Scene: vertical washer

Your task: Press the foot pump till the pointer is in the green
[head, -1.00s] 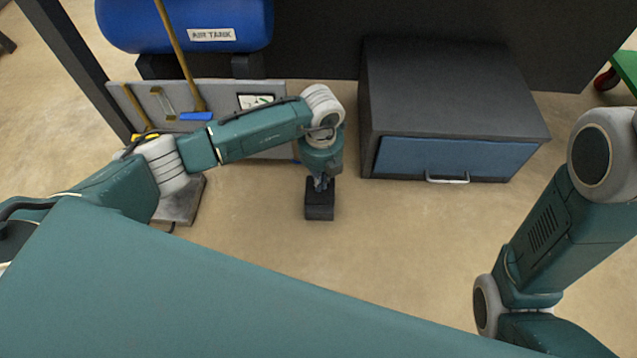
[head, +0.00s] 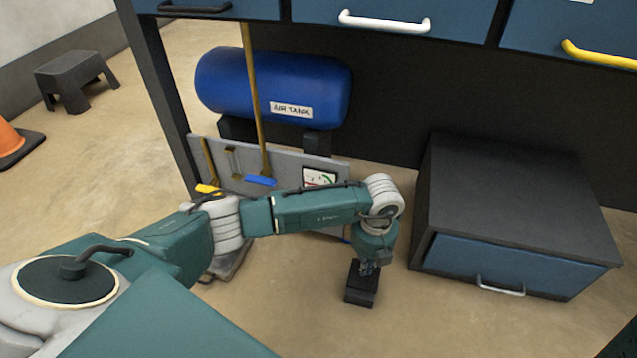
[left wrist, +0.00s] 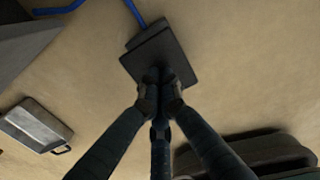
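The foot pump (head: 360,296) is a small black block on the floor. In the left wrist view its dark pedal (left wrist: 165,48) shows with a blue hose behind it. My left gripper (head: 368,268) points down at the pedal; in the left wrist view its fingertips (left wrist: 160,80) are drawn together and appear to touch the pedal's near part. Nothing shows between the fingers. The pressure gauge (head: 320,178) is a white dial on the grey panel, with red and green marks; the pointer is too small to read. My right gripper is out of view.
A blue air tank (head: 275,88) lies behind the grey panel (head: 282,163). A dark cabinet (head: 510,190) with a blue drawer stands right of the pump. A grey foot-plate-like object (head: 230,262) lies left, partly behind my arm. Open floor lies left.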

